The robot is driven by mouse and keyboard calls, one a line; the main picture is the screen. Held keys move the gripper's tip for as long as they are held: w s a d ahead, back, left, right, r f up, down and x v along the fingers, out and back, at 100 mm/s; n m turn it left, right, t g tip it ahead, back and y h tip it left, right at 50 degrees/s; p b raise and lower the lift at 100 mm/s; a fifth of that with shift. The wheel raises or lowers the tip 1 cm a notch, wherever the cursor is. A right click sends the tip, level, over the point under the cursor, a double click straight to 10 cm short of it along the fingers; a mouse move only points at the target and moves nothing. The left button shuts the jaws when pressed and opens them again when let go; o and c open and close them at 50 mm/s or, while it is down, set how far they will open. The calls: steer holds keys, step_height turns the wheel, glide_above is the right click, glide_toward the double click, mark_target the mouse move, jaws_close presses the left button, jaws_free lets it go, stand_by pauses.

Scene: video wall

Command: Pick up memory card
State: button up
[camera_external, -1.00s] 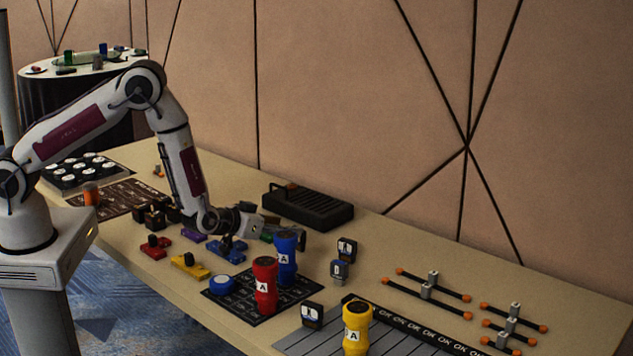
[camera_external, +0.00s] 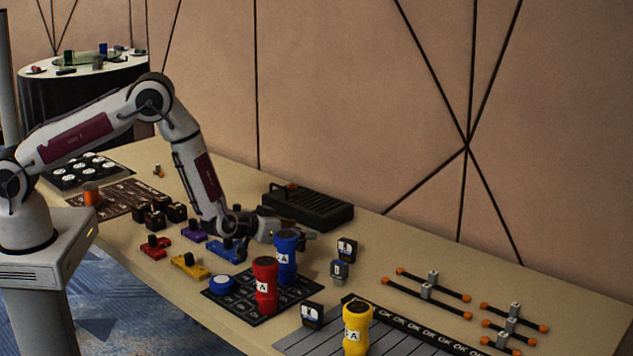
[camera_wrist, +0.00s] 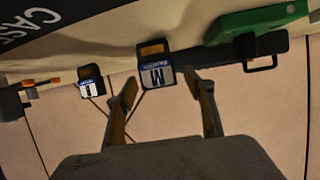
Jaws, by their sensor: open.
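Small dark memory cards with white-and-blue labels stand on the table. In the external view, one memory card (camera_external: 346,250) is right of my gripper (camera_external: 306,237), with a greyer card-like block (camera_external: 340,271) in front of it. Another card (camera_external: 312,316) stands nearer the front. In the wrist view, a card marked "M" (camera_wrist: 155,66) appears near the fingertips of my gripper (camera_wrist: 166,84), between them but closer to the left finger. The fingers are apart and nothing is held. A smaller-looking card (camera_wrist: 91,81) is to the left. The gap to the "M" card is unclear.
Blue (camera_external: 286,258) and red (camera_external: 264,286) cylinders stand close to my gripper, on or beside a black mat. A black box (camera_external: 308,206) lies behind. A yellow cylinder (camera_external: 356,328) stands at the front. A green object (camera_wrist: 256,22) shows in the wrist view.

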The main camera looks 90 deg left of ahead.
stand_by(0.4)
steer(key=c, duration=1.1)
steer(key=shift+o, duration=0.2)
steer(key=shift+r, duration=0.15)
steer(key=shift+r, duration=4.85)
